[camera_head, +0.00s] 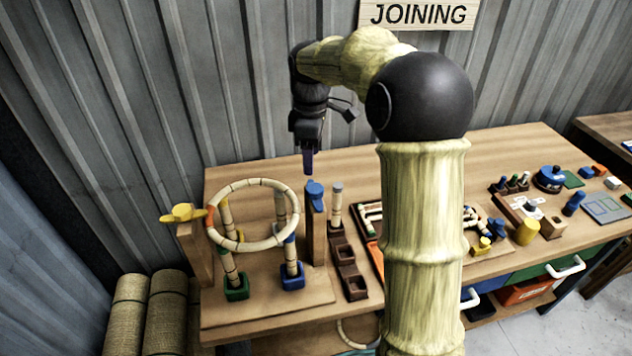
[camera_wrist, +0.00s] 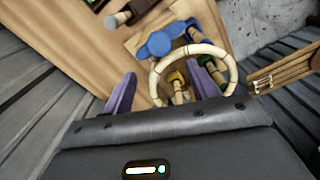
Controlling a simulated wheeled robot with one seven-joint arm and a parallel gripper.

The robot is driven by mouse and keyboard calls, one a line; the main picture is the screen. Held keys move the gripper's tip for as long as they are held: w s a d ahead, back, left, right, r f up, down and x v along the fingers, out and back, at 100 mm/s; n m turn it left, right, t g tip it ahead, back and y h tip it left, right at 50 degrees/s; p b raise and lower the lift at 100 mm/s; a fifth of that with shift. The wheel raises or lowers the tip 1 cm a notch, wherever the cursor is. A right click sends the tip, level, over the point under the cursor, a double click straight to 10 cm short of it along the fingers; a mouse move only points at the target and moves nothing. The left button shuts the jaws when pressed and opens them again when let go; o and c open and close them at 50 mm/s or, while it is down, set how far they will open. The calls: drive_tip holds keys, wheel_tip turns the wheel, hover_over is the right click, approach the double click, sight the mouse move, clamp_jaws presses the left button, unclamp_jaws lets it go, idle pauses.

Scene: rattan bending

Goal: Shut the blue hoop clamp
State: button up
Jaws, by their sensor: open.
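The blue hoop clamp (camera_head: 315,191) sits on top of a wooden post at the right of the rattan hoop (camera_head: 251,246). In the wrist view the blue clamp (camera_wrist: 158,44) lies beyond my fingers, beside the hoop (camera_wrist: 233,72); whether its lever is swung over the hoop is too small to tell. My gripper (camera_head: 308,162) points down just above and slightly left of the clamp, apart from it. A yellow clamp (camera_head: 183,213) stands on the left post, by the hoop.
The hoop rests on upright rattan pieces in green (camera_head: 236,290) and blue (camera_head: 291,278) sockets. A dark stepped block (camera_head: 348,275) stands right of the post. Trays and small parts fill the bench's right side. Bare bench top (camera_head: 245,172) lies behind the fixture.

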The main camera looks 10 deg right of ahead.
sight(312, 187)
wheel_tip(312, 187, down, 9)
drive_tip(key=shift+f+p, duration=0.1)
drive_tip(key=shift+p, duration=0.35)
